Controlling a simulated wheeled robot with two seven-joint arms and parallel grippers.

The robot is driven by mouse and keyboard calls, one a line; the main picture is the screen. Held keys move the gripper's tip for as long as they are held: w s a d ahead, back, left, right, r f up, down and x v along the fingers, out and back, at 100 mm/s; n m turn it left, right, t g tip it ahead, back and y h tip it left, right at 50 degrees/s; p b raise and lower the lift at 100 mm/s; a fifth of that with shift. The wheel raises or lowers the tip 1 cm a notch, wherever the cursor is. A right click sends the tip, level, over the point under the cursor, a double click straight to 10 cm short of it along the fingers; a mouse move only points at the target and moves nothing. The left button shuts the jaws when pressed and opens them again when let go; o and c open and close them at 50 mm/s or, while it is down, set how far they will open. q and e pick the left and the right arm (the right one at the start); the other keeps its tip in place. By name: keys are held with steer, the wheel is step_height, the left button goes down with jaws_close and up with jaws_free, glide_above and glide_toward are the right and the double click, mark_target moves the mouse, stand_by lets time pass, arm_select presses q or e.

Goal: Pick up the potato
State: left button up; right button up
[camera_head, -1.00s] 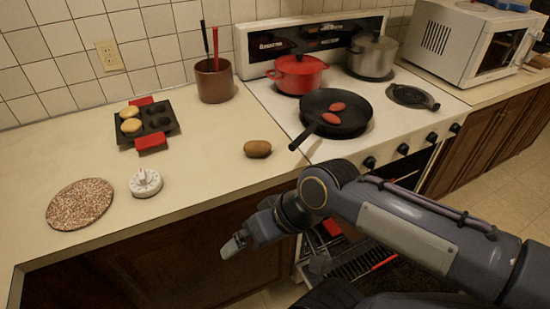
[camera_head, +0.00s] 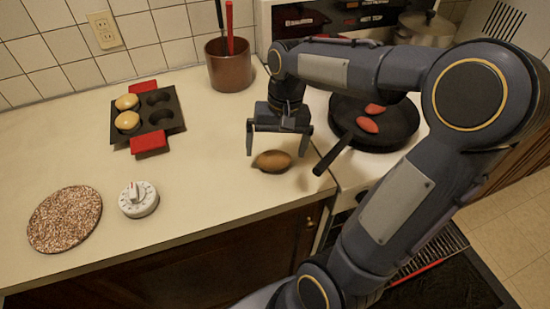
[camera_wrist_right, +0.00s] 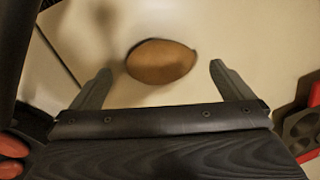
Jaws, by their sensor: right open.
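The brown potato (camera_head: 272,161) lies on the counter near its front edge, left of the stove. My right gripper (camera_head: 276,152) is open above and just behind the potato, fingers pointing down. In the right wrist view the potato (camera_wrist_right: 161,62) shows between and slightly beyond the two open fingertips (camera_wrist_right: 161,72), with nothing held. I cannot tell how high the fingertips are above the counter. My left gripper is not in view.
The black frying pan (camera_head: 400,128) with two red pieces sits on the stove, its handle (camera_head: 333,155) reaching close to the gripper's right. A brown utensil pot (camera_head: 229,70) stands behind. A muffin tray (camera_head: 163,118), white timer (camera_head: 138,200) and speckled round mat (camera_head: 65,218) lie left.

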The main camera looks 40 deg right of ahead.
steer(key=shift+a+f, duration=0.25)
steer(key=shift+f, duration=1.05)
steer(key=c, duration=1.1)
steer(key=shift+c, duration=0.2)
steer(key=shift+r, duration=0.5)
step_height(320, 180, up, 2)
steer(key=shift+r, duration=0.1)
steer(key=s+d+r, duration=0.6)
steer(key=d, duration=0.1)
steer(key=s+d+r, duration=0.3)
steer(key=r, duration=0.1)
steer(key=shift+s+d, duration=0.15)
steer(key=shift+d, duration=0.2)
steer(key=shift+f, duration=0.1)
